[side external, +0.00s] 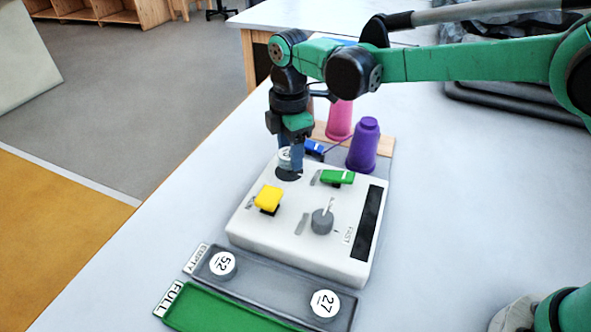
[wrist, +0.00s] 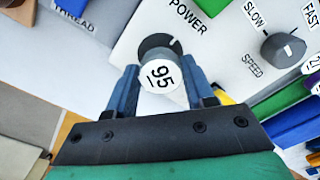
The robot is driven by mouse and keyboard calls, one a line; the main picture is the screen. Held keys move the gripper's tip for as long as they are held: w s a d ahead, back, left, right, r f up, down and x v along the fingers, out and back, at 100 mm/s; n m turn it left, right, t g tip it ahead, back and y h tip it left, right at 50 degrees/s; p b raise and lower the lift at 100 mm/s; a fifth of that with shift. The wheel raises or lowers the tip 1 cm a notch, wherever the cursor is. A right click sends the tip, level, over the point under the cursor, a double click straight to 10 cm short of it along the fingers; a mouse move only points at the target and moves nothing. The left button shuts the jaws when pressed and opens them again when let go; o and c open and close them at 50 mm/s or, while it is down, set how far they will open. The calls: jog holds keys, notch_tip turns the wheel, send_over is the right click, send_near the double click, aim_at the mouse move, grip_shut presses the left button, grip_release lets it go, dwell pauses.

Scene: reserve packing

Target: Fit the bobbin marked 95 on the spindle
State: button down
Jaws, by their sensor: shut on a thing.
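My gripper (side external: 290,162) is over the far left part of the white winder box (side external: 247,222), pointing down. Its blue fingers are shut on the bobbin marked 95 (wrist: 160,77), which also shows in the side view (side external: 285,154). The bobbin's white label faces the wrist camera. A black disc (side external: 289,175) on the box top lies just below the fingertips; it also shows behind the bobbin in the wrist view (wrist: 154,42). The spindle pin is hidden, and I cannot tell whether the bobbin is around it.
Purple (side external: 364,146) and pink (side external: 340,120) thread cones stand behind. In front are the grey EMPTY tray (side external: 272,284) with bobbins 52 and 27, and the green FULL tray (side external: 215,312).

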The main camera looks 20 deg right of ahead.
jog(key=shift+f, duration=1)
dwell(0.9)
grip_release()
dwell(0.5)
jog(key=shift+r, duration=0.1)
jog(key=shift+r, duration=3.8)
